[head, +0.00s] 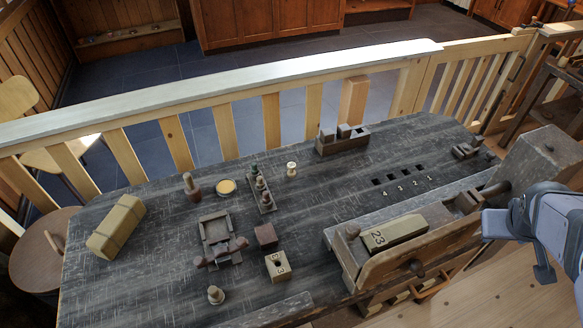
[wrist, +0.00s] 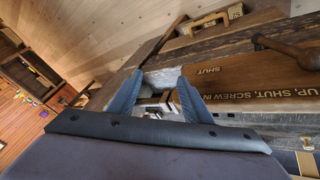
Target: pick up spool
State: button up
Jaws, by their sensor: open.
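A small pale turned spool (head: 291,169) stands upright on the dark bench, behind the middle, in the head view. Several small turned pieces (head: 260,184) stand in a row on a narrow dark rack to its left. Another turned piece (head: 216,294) stands near the bench's front left. Which of these is the task's spool, I cannot tell.
A wooden vise (head: 412,262) with a "23" block (head: 393,233) fills the bench's right front. A numbered block (head: 278,266), a dark cube (head: 265,235), a tan box (head: 117,227) and a bottle-shaped piece (head: 191,186) stand around. A railing (head: 272,122) runs behind.

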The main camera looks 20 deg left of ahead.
jog(key=w+a+r+n+t, duration=0.25)
jog(key=w+r, duration=0.25)
jog(key=w, duration=0.5)
jog(key=w+a+f+t+y+b, duration=0.1)
jog(key=w+a+f+y, duration=0.2)
jog(key=a, duration=0.7)
jog(key=w+a+f+t+y, duration=0.15)
jog(key=w+a, duration=0.25)
jog(key=a, duration=0.6)
jog(key=t+y+b, duration=0.2)
jog(key=y+b, duration=0.1)
send_near(292, 165)
jog(key=shift+w+a+r+m, duration=0.1)
jog(key=shift+w+r+m, duration=0.15)
jog(key=shift+w, duration=0.4)
jog(key=shift+s+a+f, duration=0.2)
jog(key=shift+s+f, duration=0.05)
jog(key=shift+s, duration=0.05)
jog(key=shift+p+x, duration=1.4)
jog(key=shift+x, duration=2.3)
jog(key=shift+d+f, duration=0.15)
jog(key=shift+c, duration=0.7)
